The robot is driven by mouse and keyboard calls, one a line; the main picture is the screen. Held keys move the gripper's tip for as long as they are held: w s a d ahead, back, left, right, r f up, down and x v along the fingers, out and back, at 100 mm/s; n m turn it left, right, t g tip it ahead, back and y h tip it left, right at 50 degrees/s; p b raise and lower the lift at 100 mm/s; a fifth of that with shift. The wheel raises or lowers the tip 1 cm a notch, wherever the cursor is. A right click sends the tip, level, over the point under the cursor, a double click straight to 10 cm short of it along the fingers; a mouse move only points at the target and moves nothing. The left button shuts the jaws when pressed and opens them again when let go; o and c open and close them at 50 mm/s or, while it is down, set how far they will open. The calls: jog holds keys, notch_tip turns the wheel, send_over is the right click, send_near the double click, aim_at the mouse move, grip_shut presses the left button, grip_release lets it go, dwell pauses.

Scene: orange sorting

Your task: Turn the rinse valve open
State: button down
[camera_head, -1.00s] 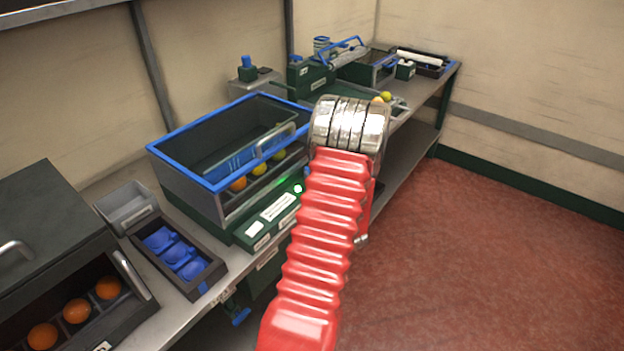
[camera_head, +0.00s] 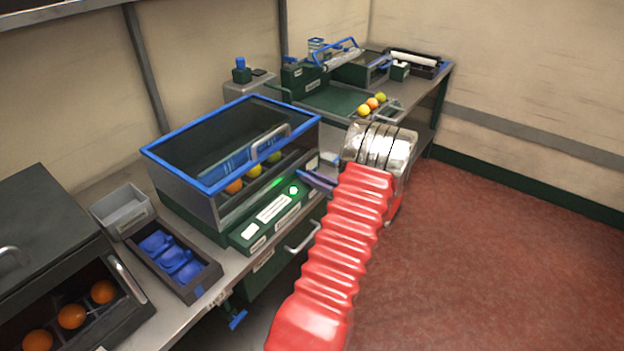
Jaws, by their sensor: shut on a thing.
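My arm in its red ribbed sleeve (camera_head: 330,250) rises from the bottom to a shiny metal joint (camera_head: 380,150). The part past this joint folds down behind the sleeve, so my gripper is hidden. A dark blue-purple lever (camera_head: 315,180) sticks out at the right end of the green machine base (camera_head: 275,212), partly covered by my arm. A small blue handle (camera_head: 238,320) hangs under the bench's front edge, left of my arm. I cannot tell which of these is the rinse valve.
A blue-rimmed clear bin (camera_head: 230,108) holds oranges and yellow fruit. Left of it are a blue-cupped tray (camera_head: 218,270), a grey box (camera_head: 120,230) and a dark case (camera_head: 125,335) of oranges. A drawer handle (camera_head: 303,237) juts below. Red floor (camera_head: 520,250) is free at right.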

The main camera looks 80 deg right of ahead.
jog(key=shift+y, duration=0.3)
jog(key=c, duration=1.8)
grip_release()
jog(key=shift+o, duration=0.2)
jog(key=v, duration=1.4)
jog(key=shift+f, duration=0.2)
jog(key=shift+s+d, duration=0.1)
